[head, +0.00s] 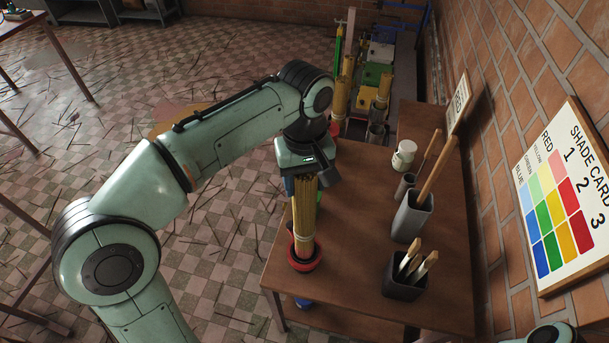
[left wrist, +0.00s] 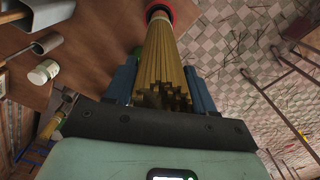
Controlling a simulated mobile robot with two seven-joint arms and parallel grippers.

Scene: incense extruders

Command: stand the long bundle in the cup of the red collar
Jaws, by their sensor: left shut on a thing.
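The long bundle (head: 305,215) is a sheaf of yellow-tan sticks, standing nearly upright near the table's left edge. Its lower end is within the ring of the red collar (head: 318,264), which sits on the table; whether it touches the cup's bottom is hidden. My left gripper (head: 303,184) is shut on the bundle's upper part from above. In the left wrist view the bundle (left wrist: 168,60) runs between my left gripper's blue fingers (left wrist: 163,78) to the red collar (left wrist: 148,11) at the top. My right gripper is not in view.
On the brown table (head: 350,235), a grey holder (head: 409,222) with a wooden stick, a dark box (head: 402,280) with tools and a white jar (head: 404,154) stand to the right. Other bundles (head: 341,98) stand behind. A brick wall bounds the right.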

